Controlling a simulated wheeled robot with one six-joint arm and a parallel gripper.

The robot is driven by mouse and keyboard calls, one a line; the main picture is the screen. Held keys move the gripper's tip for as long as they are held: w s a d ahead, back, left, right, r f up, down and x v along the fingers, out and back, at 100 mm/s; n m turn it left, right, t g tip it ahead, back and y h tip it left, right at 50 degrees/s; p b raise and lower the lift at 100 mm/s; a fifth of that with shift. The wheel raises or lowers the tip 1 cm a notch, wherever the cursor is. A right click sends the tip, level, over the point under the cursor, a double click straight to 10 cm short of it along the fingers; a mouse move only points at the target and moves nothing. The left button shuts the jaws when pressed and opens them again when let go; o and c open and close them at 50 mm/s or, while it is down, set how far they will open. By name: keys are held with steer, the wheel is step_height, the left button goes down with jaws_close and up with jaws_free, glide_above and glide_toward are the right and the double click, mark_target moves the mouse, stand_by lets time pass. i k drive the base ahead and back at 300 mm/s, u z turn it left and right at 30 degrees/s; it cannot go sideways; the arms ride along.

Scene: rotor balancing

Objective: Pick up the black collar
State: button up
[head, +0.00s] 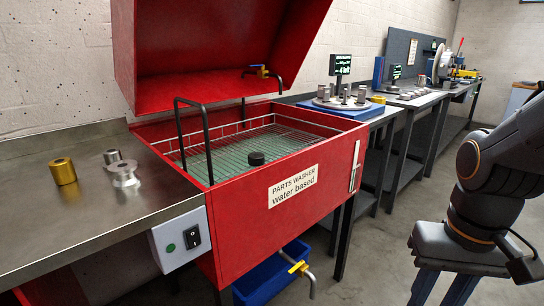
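A short black cylinder (256,158), which looks like the black collar, sits on the wire basket (225,165) inside the red parts washer (285,195). The washer lid (220,50) is raised. My gripper (441,296) is at the lower right, outside the washer and well apart from the collar. Its two blue fingers point down, spread apart, with nothing visible between them. The fingertips are cut off by the bottom edge.
A brass cylinder (62,171) and two silver parts (124,174) stand on the steel bench at left. A black basket handle (193,140) rises left of the collar. A tap (264,73) hangs behind. Benches with several parts stand beyond. The floor at right is clear.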

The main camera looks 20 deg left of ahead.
mark_target(255, 159)
steer(key=i, duration=0.9)
steer(key=u, duration=1.75)
